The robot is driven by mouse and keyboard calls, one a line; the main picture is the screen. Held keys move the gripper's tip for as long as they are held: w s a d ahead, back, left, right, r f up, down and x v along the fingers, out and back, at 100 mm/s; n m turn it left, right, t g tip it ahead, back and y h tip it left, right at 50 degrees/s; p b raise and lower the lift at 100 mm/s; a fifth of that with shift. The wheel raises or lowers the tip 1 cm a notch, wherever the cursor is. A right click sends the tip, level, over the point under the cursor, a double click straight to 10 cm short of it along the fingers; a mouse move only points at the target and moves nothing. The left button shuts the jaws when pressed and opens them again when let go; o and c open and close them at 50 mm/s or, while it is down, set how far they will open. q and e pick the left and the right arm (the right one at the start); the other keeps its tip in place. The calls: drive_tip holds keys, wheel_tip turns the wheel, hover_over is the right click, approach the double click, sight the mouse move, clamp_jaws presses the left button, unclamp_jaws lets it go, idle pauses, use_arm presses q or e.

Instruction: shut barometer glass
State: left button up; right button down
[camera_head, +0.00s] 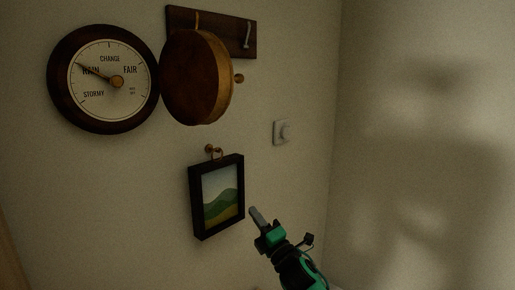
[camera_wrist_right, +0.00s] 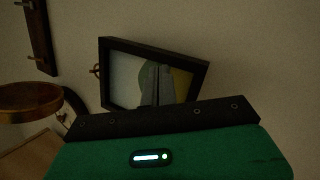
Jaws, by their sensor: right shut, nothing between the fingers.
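The barometer (camera_head: 103,79) hangs on the wall at upper left in the head view, a round dark-wood case with a white dial. Its hinged round cover (camera_head: 194,77), dark with a brass rim, stands swung open to the right, out from the wall, with a small knob (camera_head: 239,78) at its right. The cover's brass rim also shows at the left in the right wrist view (camera_wrist_right: 30,96). My right gripper (camera_head: 256,214) is shut and empty, below and right of the cover, near the framed picture. My left gripper is out of view.
A black-framed landscape picture (camera_head: 191,203) hangs from a peg below the cover, close to my right gripper. A dark hook rail (camera_head: 234,36) is fixed behind the cover's top. A wall dial switch (camera_head: 281,132) is at right. The wall right of it is bare.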

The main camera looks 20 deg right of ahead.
wheel_tip(320, 180, up, 25)
drive_tip(key=s+n+g+y, duration=0.2)
drive_tip(key=n+g+y, duration=1.3)
drive_tip(key=n, duration=1.6)
drive_tip(key=s+d+r+n+g+h, duration=0.1)
drive_tip(key=s+d+r+n+g, duration=0.1)
drive_tip(key=s+d+r+n, duration=0.35)
drive_tip(key=s+d+r+n+g+h, duration=0.1)
drive_tip(key=s+d+r+n+g, duration=0.2)
drive_tip(key=r+n, duration=0.5)
drive_tip(key=s+a+f+n+p, duration=0.1)
drive_tip(key=a+p, duration=0.4)
drive_tip(key=a, duration=0.8)
drive_tip(key=shift+a+f+n, duration=0.25)
drive_tip(key=shift+f+n, duration=0.05)
drive_tip(key=shift+n, duration=0.15)
drive_tip(key=shift+t, duration=0.4)
